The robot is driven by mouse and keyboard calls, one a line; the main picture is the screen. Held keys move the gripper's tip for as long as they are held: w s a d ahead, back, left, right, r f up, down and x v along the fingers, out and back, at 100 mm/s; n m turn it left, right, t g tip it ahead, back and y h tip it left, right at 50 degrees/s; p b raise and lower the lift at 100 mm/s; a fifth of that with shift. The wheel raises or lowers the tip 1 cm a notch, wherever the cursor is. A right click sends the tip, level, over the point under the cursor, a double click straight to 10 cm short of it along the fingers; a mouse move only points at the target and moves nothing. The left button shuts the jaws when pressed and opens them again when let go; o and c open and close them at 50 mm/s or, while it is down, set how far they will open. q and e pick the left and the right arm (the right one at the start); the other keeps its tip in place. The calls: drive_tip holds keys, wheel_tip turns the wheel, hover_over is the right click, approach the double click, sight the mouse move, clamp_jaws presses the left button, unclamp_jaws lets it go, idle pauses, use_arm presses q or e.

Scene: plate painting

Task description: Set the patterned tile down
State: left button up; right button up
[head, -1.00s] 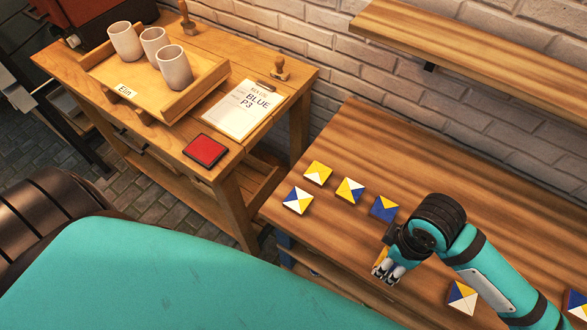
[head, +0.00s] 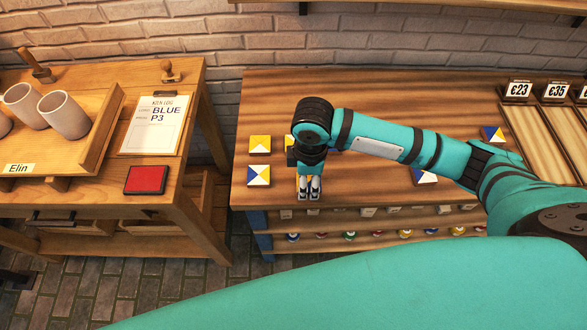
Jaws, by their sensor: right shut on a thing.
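My right gripper (head: 309,194) points down at the front edge of the striped wooden table (head: 350,92). It is shut on a patterned tile, which is mostly hidden under the wrist and fingers. Just left of it lie a yellow and white tile (head: 260,144) and, nearer me, a blue, yellow and white tile (head: 258,176). Other tiles behind the gripper are largely covered by my arm. One more tile (head: 425,178) lies to the right below my forearm, and another (head: 493,133) farther right. My left gripper is out of view.
A workbench (head: 190,95) on the left holds a tray (head: 100,140) with white cups (head: 66,115), a log sheet (head: 155,125) and a red square pad (head: 146,180). Price signs (head: 518,90) stand at the back right. Small colourful pots line a shelf below the table's front.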

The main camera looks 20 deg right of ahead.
sight(295, 178)
drive_tip(key=w, duration=0.1)
drive_tip(key=w+a, duration=0.1)
drive_tip(key=w, duration=0.3)
drive_tip(key=shift+w+a+f, duration=0.1)
drive_tip(key=shift+a+f, duration=0.1)
drive_tip(key=shift+a, duration=0.05)
wheel_tip(295, 178, down, 3)
drive_tip(key=shift+p, duration=0.55)
drive_tip(key=shift+f, duration=0.4)
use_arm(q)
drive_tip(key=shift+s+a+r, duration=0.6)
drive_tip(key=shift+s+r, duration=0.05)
use_arm(e)
drive_tip(key=o, duration=1.2)
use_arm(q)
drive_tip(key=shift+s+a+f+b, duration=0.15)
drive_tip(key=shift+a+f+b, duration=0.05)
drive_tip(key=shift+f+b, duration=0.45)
use_arm(e)
wheel_tip(295, 178, up, 12)
drive_tip(key=shift+r, duration=0.15)
